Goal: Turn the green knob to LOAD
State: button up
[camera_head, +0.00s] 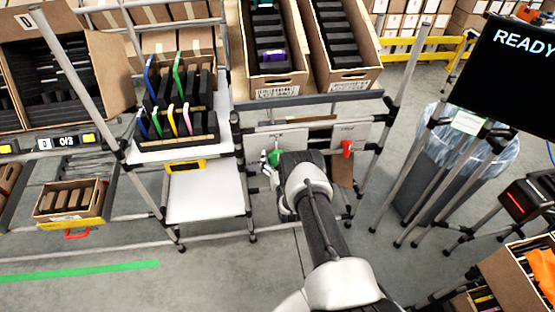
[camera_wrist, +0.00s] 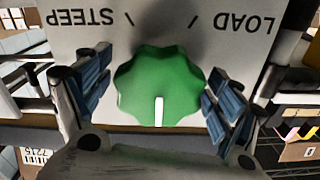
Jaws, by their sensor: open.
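The green knob (camera_wrist: 150,82) has a scalloped rim and sits on a pale panel (camera_wrist: 165,20) in the wrist view. Its white pointer line points down in the picture, away from the printed words. STEEP is printed upside down at upper left and LOAD upside down at upper right, each with a short tick mark. My gripper (camera_wrist: 158,92) is open, with one blue-padded finger on each side of the knob. I cannot tell whether either pad touches it. In the head view the green knob (camera_head: 273,158) shows left of my wrist, which hides part of the panel.
A red knob (camera_head: 347,148) is on a panel to the right. Cartons of dark items (camera_head: 275,45) stand on the shelf above. Metal rack posts (camera_head: 240,165) stand close on the left. A lined bin (camera_head: 455,150) and a READY screen (camera_head: 510,60) are at right.

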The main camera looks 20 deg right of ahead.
jog(key=shift+c, duration=0.5)
jog(key=c, duration=1)
